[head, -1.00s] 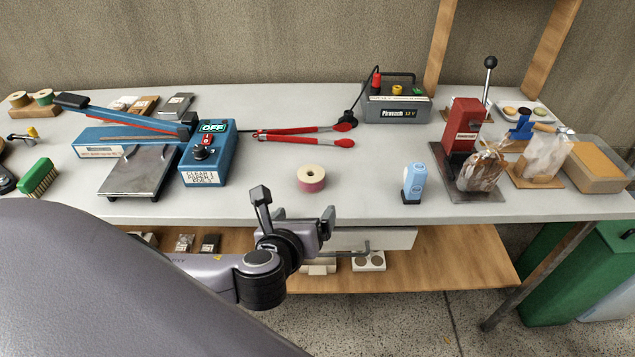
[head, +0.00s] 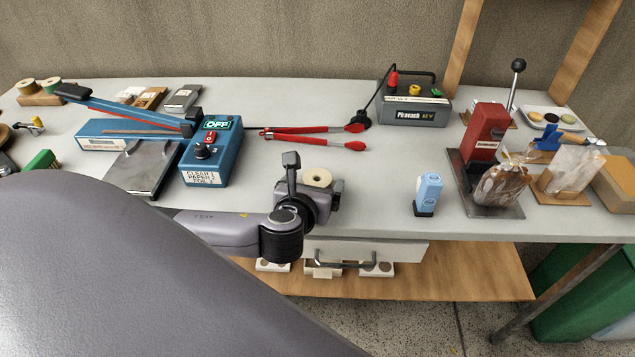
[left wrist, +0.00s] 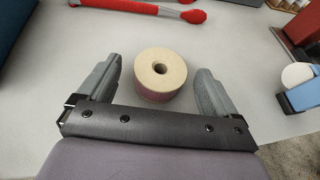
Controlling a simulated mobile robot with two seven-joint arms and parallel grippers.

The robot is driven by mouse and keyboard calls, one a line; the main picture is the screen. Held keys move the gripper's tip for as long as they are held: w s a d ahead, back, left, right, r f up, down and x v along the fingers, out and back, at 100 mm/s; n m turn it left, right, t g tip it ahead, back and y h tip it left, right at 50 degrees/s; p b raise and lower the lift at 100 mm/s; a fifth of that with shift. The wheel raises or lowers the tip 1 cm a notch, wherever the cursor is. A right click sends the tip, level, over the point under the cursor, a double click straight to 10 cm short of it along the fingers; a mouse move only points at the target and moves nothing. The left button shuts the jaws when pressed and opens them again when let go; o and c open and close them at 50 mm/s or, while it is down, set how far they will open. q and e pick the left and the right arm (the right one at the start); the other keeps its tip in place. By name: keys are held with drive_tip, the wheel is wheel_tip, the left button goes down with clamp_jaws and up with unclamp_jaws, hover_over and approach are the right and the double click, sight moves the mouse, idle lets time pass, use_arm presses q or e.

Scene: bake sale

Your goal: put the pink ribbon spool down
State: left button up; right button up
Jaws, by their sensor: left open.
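The pink ribbon spool (head: 317,178) stands upright on the grey table, with its pale top and centre hole showing. In the head view my left gripper hides most of its pink side. My left gripper (head: 313,190) is open at the table's front edge. In the left wrist view the spool (left wrist: 160,74) sits between and a little beyond the two open fingers (left wrist: 157,90), with gaps on both sides. My right gripper is not in view.
Red-handled tongs (head: 312,138) lie behind the spool. A blue sealer control box (head: 212,158) stands to the left. The table between spool and bottle is clear.

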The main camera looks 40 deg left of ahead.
use_arm(q)
drive_tip(key=shift+x, duration=1.15)
drive_tip(key=c, duration=1.1)
